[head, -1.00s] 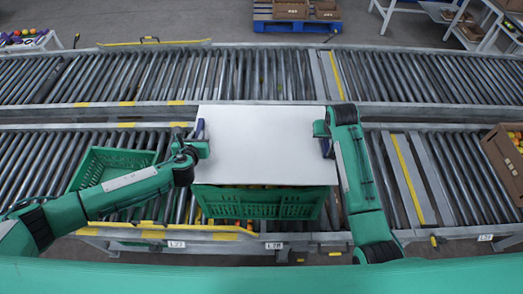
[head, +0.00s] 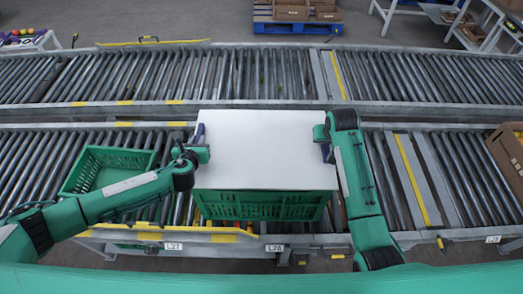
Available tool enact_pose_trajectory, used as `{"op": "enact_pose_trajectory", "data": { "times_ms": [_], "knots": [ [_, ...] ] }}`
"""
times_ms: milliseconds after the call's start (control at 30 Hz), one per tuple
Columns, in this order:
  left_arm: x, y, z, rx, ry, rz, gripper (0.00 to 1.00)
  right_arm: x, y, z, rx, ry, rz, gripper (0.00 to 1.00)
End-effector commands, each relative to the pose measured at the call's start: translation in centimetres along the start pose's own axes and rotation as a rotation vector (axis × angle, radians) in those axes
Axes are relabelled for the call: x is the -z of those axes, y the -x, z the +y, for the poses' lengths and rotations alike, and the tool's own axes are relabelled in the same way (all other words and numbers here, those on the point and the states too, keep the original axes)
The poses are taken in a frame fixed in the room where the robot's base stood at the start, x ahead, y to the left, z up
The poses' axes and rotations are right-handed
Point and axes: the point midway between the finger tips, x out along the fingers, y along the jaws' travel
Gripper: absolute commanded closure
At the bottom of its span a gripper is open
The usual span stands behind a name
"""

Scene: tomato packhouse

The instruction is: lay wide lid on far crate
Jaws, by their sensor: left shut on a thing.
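The wide lid (head: 262,150) is a flat pale grey-white panel, held level in the head view. It covers the top of a green crate (head: 262,207), whose near wall shows below the lid's front edge. I cannot tell whether the lid rests on the rim or hovers just above it. My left gripper (head: 200,139) is shut on the lid's left edge. My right gripper (head: 327,143) is at the lid's right edge and looks shut on it, its fingers partly hidden by its arm. The crate's contents are hidden by the lid.
An empty-looking green crate (head: 90,170) stands on the near roller conveyor (head: 460,165) at left, close to my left arm. A brown box (head: 508,150) sits at the far right. Another roller conveyor (head: 200,78) runs behind. A blue pallet (head: 297,26) with cartons stands beyond.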

Motion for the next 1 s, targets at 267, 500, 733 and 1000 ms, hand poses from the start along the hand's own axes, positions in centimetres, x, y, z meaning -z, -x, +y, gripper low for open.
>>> {"op": "enact_pose_trajectory", "data": {
  "times_ms": [267, 500, 733, 1000],
  "knots": [
    [1.0, -0.5, 0.1, -0.002, 0.000, 0.000, 0.74, -0.4, -1.0, 0.1, -0.002, -0.001, 0.000, 0.74],
    [1.0, -0.4, 0.1, -0.001, 0.000, 0.000, 0.60, -0.4, -1.0, 0.0, -0.001, 0.000, 0.000, 0.60],
    [1.1, 0.2, 0.0, 0.000, 0.000, 0.001, 0.60, -0.4, -1.0, 0.0, 0.000, 0.000, 0.000, 0.60],
    [1.1, 4.4, 0.0, 0.002, 0.000, 0.002, 0.60, -0.4, -1.0, 0.0, 0.000, 0.000, 0.000, 0.60]
  ]
}}
